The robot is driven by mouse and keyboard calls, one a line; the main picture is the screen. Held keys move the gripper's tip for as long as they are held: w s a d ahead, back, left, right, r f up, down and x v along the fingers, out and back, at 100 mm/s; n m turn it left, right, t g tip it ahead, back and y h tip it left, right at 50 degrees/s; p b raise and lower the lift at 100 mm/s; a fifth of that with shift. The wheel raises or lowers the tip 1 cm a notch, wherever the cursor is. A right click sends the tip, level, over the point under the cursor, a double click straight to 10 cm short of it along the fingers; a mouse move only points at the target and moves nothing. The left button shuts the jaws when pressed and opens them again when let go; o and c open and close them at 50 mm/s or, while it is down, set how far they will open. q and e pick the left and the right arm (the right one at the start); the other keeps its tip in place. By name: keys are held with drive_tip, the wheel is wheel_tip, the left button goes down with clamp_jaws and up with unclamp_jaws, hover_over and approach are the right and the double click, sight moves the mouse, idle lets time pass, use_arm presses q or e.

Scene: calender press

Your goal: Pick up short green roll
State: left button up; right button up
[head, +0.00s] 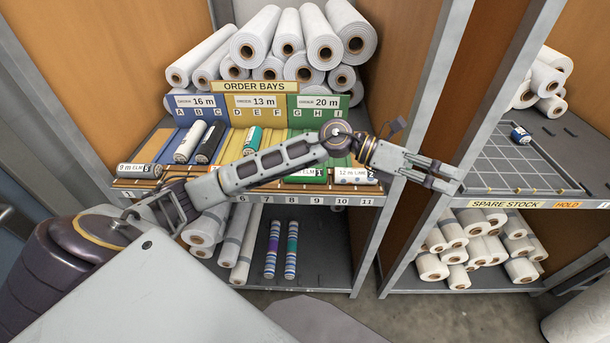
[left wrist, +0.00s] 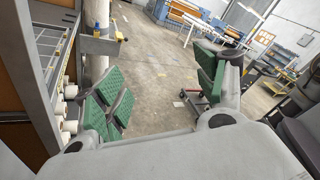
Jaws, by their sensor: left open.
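In the head view a short teal-green roll (head: 252,140) with a white part lies in the yellow order bay. A green roll (head: 305,176) with a white label lies in the front row, partly hidden behind my left arm. I cannot tell from the picture which one the task names. My left gripper (head: 447,179) is open and empty, right of both rolls and in front of the post between the shelves. In the left wrist view its green-padded fingers (left wrist: 165,97) are spread, with only floor between them. My right gripper is not in view.
White and black rolls (head: 209,142) lie in the blue bay. A roll marked 12 m (head: 355,175) lies right in the front row. The spare stock shelf (head: 500,170) holds a small blue roll (head: 520,134) on a grid. Metal posts (head: 423,90) divide the shelves.

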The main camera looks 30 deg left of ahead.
use_arm(q)
drive_tip(key=w+a+f+m+g+y, duration=0.1)
drive_tip(key=a+f+m+y, duration=0.1)
drive_tip(key=a+f+y, duration=0.4)
drive_tip(key=w+a+f+m+g+y, duration=0.1)
drive_tip(key=w+a+f+m+y, duration=0.15)
drive_tip(key=a, duration=0.65)
drive_tip(key=a+r+n+y, duration=0.1)
drive_tip(key=a+r+y, duration=0.2)
drive_tip(key=a+y, duration=0.5)
drive_tip(key=a, duration=1.2)
drive_tip(key=shift+s+n, duration=0.15)
drive_tip(key=shift+n, duration=0.2)
hover_over(305, 175)
drive_tip(key=w+a, duration=0.1)
drive_tip(key=f, duration=0.7)
drive_tip(key=shift+w+a+f+p, duration=0.1)
drive_tip(key=shift+a+f+p, duration=0.1)
drive_tip(key=shift+f+p, duration=0.15)
drive_tip(key=shift+f, duration=0.4)
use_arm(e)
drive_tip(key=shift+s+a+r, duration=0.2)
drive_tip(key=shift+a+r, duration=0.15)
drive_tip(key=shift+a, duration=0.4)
use_arm(q)
drive_tip(key=shift+f, duration=0.1)
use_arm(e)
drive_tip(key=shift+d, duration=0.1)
